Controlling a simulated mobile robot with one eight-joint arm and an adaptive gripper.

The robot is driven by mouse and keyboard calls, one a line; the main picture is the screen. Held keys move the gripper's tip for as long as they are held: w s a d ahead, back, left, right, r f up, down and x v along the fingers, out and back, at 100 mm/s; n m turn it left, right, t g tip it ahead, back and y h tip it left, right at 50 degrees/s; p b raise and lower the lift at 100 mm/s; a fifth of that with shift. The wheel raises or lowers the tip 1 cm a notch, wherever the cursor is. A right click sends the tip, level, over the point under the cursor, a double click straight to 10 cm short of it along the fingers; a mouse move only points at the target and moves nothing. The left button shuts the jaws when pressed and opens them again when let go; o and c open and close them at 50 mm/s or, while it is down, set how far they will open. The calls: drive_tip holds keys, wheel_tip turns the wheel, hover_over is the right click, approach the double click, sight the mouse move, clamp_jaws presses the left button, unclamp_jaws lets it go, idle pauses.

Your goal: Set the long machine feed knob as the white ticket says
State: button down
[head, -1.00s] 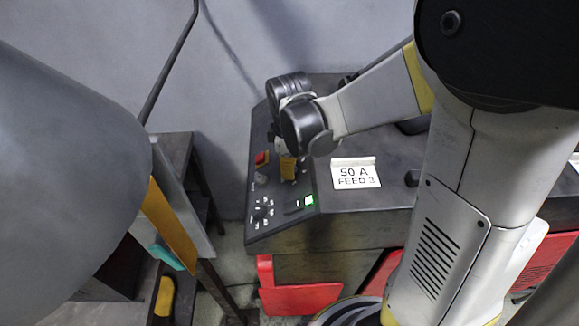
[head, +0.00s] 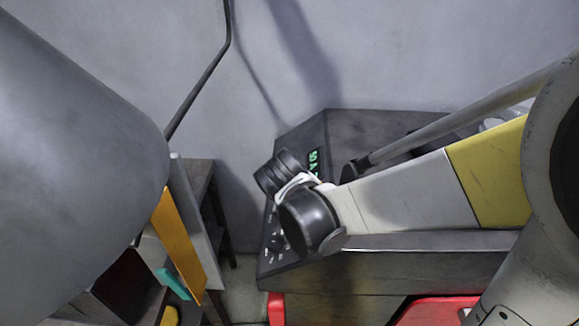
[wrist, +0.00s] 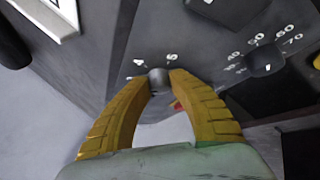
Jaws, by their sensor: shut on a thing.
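In the wrist view, my gripper (wrist: 164,80) has its two yellow fingers closed around a small grey knob (wrist: 157,74) on the dark panel. Digits including 4 and 5 are printed around this knob; its pointer direction cannot be told. A second, dark knob (wrist: 265,62) to the right has a scale with 50, 60 and 70. The corner of a white plate (wrist: 55,12), seemingly the ticket, shows at upper left, its text unreadable. In the head view my wrist hides the gripper, the held knob and the ticket, which read "50 A FEED 3" earlier.
A red part (wrist: 176,105) shows between my fingers. A bench (head: 200,180) with an orange board (head: 178,240) stands at left. A grey wall stands behind.

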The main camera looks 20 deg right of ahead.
drive_tip(key=shift+m, duration=0.3)
idle(0.4)
drive_tip(key=c, duration=1.1)
unclamp_jaws()
drive_tip(key=shift+c, duration=0.2)
drive_tip(key=v, duration=1.2)
drive_tip(key=shift+a, duration=0.25)
drive_tip(key=shift+s+f, duration=0.1)
drive_tip(key=shift+f, duration=0.05)
